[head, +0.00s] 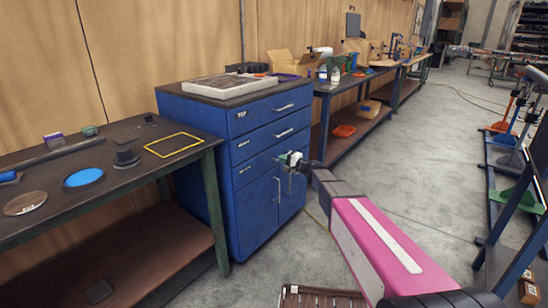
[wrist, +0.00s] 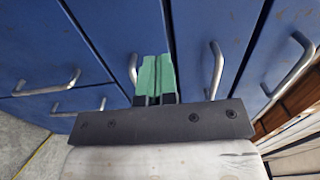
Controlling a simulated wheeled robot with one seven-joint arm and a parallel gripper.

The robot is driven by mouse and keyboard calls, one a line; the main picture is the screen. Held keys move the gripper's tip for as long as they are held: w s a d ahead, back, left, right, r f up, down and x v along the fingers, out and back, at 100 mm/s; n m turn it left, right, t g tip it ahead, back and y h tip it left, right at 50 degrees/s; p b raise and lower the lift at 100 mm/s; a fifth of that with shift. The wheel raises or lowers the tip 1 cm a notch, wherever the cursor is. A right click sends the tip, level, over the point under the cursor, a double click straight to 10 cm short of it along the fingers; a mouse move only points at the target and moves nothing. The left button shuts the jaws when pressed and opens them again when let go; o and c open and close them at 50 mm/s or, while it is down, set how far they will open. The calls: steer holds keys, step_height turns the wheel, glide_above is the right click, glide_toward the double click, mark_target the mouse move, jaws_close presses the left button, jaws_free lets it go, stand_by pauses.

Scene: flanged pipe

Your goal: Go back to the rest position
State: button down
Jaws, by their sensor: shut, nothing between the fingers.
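My gripper (head: 291,158) is in front of the blue cabinet's drawers in the head view, at the end of my pink and white arm. In the wrist view its green fingers (wrist: 155,76) are together with nothing between them. The blue cabinet (head: 256,160) stands behind it, with its drawers and lower door shut. Several of its metal handles show around the fingers in the wrist view, such as this handle (wrist: 216,70). I cannot tell the exact gap between the fingers and the cabinet front.
A workbench (head: 180,150) at left holds a blue disc (head: 83,177), a yellow outlined square (head: 173,145) and a dark flanged piece (head: 126,157). A flat tray (head: 228,84) lies on the cabinet. A long bench with boxes runs behind. A rack stands at right. The grey floor (head: 420,150) between is clear.

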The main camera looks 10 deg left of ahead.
steer(key=s+d+f+n+g+h, duration=0.2)
steer(key=s+d+f+g+h, duration=0.1)
steer(key=s+d, duration=0.7)
steer(key=s+d+f+n+g+h, duration=0.2)
steer(key=s+d+f+h, duration=0.3)
steer(key=s+d, duration=0.5)
steer(key=s+d+f+n+g+h, duration=0.2)
steer(key=s+d+f+g+h, duration=0.2)
steer(key=s+d+h, duration=0.3)
steer(key=s+d, duration=0.3)
steer(key=s, duration=0.3)
steer(key=shift+s+d+f+h, duration=0.15)
steer(key=shift+s+f+h, duration=0.15)
steer(key=shift+s+f, duration=0.1)
